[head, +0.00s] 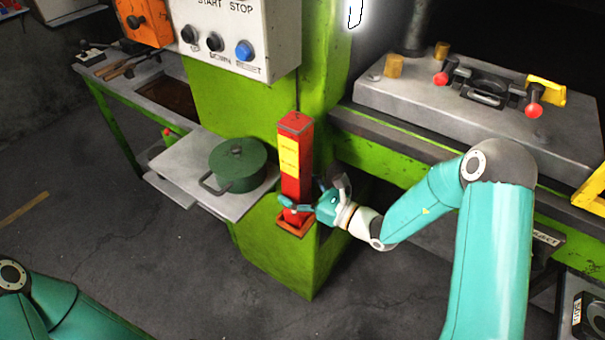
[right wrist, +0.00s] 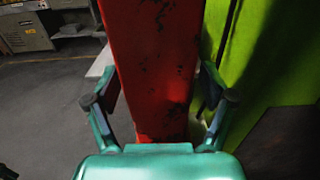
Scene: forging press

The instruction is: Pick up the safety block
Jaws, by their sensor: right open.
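The safety block (head: 293,158) is a tall red post with yellow labels. It stands upright in a small orange-red holder (head: 296,224) on the front of the green press column. My right gripper (head: 296,203) is at the lower part of the block, with its fingers on either side of it. In the right wrist view the red block (right wrist: 155,70) rises between the two open fingers of the gripper (right wrist: 160,104). Whether the fingers touch the block I cannot tell. My left gripper is out of view; only part of that arm shows at bottom left.
A green pot (head: 238,167) sits on a grey shelf (head: 186,170) left of the block. A control box (head: 240,35) with buttons hangs above. The press bed (head: 400,105) with a die and red-ended handles lies to the right. The floor in front is clear.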

